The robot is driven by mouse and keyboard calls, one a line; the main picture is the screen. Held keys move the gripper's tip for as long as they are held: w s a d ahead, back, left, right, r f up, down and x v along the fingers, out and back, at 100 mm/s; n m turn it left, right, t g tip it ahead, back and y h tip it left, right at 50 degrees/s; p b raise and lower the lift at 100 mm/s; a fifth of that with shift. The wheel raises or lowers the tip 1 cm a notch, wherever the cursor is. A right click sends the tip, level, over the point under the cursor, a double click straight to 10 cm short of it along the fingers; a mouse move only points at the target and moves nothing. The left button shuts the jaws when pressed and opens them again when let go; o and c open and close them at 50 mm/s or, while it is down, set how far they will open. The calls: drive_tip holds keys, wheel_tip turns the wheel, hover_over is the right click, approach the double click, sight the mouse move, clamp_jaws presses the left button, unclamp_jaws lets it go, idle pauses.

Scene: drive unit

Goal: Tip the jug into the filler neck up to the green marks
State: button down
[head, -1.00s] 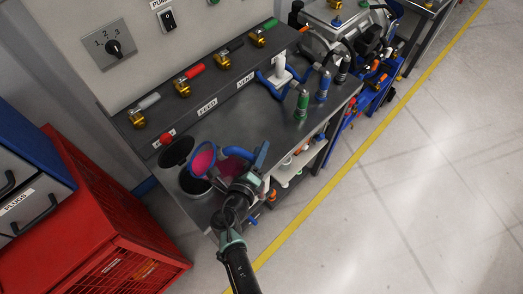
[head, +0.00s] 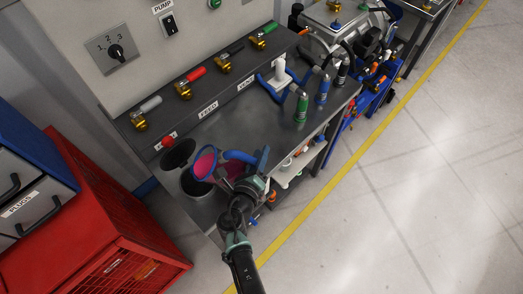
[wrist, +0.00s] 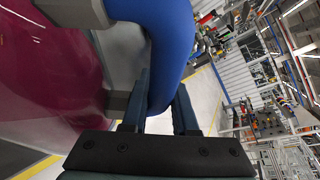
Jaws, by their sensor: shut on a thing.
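The jug (head: 206,163) is clear with a blue rim and handle and holds magenta liquid. It is tilted, its blue-rimmed mouth facing left. In the wrist view, the jug (wrist: 45,75) fills the left side, with its thick blue handle (wrist: 160,35) between my fingers. My gripper (head: 257,170) is shut on that handle; its fingers also show in the wrist view (wrist: 158,108). A round dark opening (head: 193,186), apparently the filler neck, lies just below and left of the jug's mouth, with a dark round lid (head: 178,153) behind it. I cannot make out green marks or a stream.
Open floor (head: 400,200) lies to the right, beyond a yellow line.

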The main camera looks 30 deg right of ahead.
drive_tip(key=shift+a+m+y+p, duration=0.35)
drive_tip(key=shift+m+y+p, duration=0.15)
drive_tip(key=shift+m, duration=0.5)
drive_tip(key=shift+w, duration=0.1)
drive_tip(key=shift+d, duration=0.4)
drive_tip(key=shift+a+r, duration=0.1)
drive_tip(key=shift+a+r, duration=0.15)
drive_tip(key=shift+a, duration=0.1)
drive_tip(key=shift+d, duration=0.4)
